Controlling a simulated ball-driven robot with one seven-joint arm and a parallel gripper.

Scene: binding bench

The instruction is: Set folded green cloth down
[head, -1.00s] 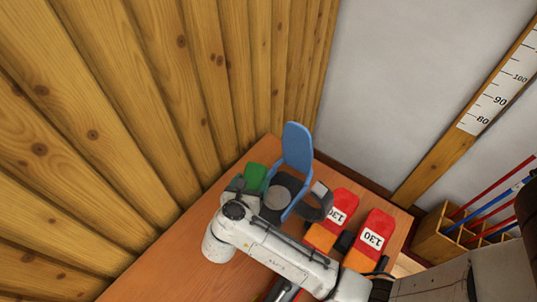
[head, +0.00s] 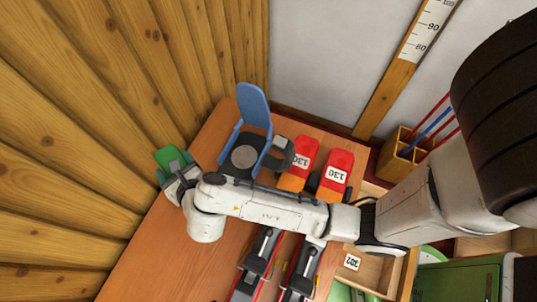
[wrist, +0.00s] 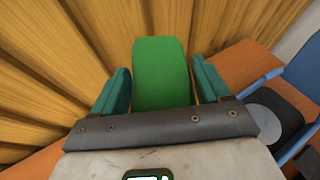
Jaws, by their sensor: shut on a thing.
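The folded green cloth (head: 166,158) is in my gripper (head: 178,172), at the left edge of the bench (head: 213,132) by the plank wall. In the wrist view the cloth (wrist: 162,75) stands out between the two teal fingers of my gripper (wrist: 162,88), which are shut on it. Its near end is hidden behind the gripper's dark front bar. I cannot tell whether the cloth touches the bench or hangs beyond its edge.
A blue binding with a tall back (head: 254,105) stands right of the cloth. Two red-orange pieces marked 130 (head: 337,165) lie further right. Two dark-and-red bindings (head: 262,250) lie in front. The plank wall (head: 75,110) is close on the left. Bare bench shows front left.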

